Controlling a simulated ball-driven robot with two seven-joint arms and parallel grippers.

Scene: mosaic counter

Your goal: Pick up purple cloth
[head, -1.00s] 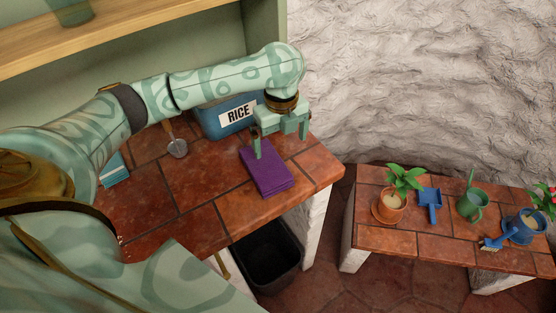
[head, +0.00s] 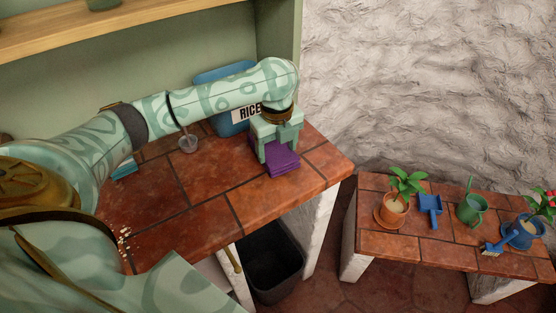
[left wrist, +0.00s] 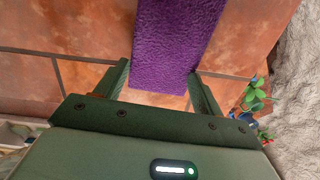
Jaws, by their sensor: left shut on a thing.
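The purple cloth (head: 283,162) is a folded stack on the red tiled counter, near its right end. My left gripper (head: 278,150) is over it from above, with one finger at each side, shut on the cloth. In the left wrist view the cloth (left wrist: 176,45) runs between the two fingers of the gripper (left wrist: 160,76). The cloth's far part is hidden by the gripper in the head view. I cannot tell any gap between cloth and counter. My right gripper is not in view.
A blue rice container (head: 229,122) stands close behind my left arm, with a scoop (head: 188,143) beside it. White grains (head: 124,238) lie at the counter's left. A black bin (head: 273,268) stands below. A low tiled bench (head: 400,244) at right holds potted plants and garden tools. The counter front is clear.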

